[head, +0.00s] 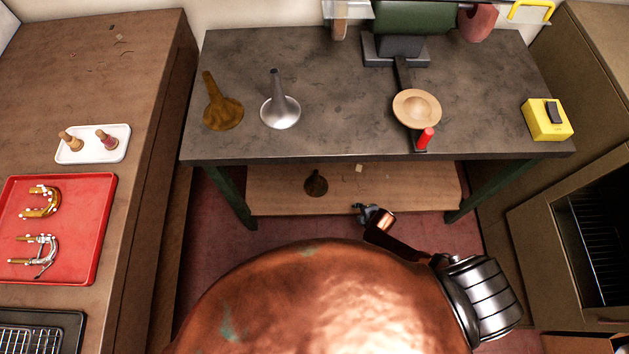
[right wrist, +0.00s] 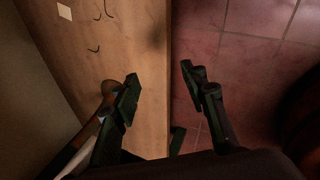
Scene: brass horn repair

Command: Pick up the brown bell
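A brown bell (head: 222,112) stands flare down on the left of the dark workbench top (head: 330,100), its narrow stem upward. A silver bell (head: 281,108) of similar shape stands just right of it. A smaller dark brown flared piece (head: 316,184) is on the wooden lower shelf (head: 275,200). My right gripper (head: 362,212) is low, near the front edge of the lower shelf, well below and right of the brown bell. In the right wrist view its fingers (right wrist: 160,78) are apart with nothing between them. My left gripper is not in view.
A machine (head: 396,48) stands at the back. The left counter holds a white tray (head: 69,155) and a red tray (head: 92,240).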

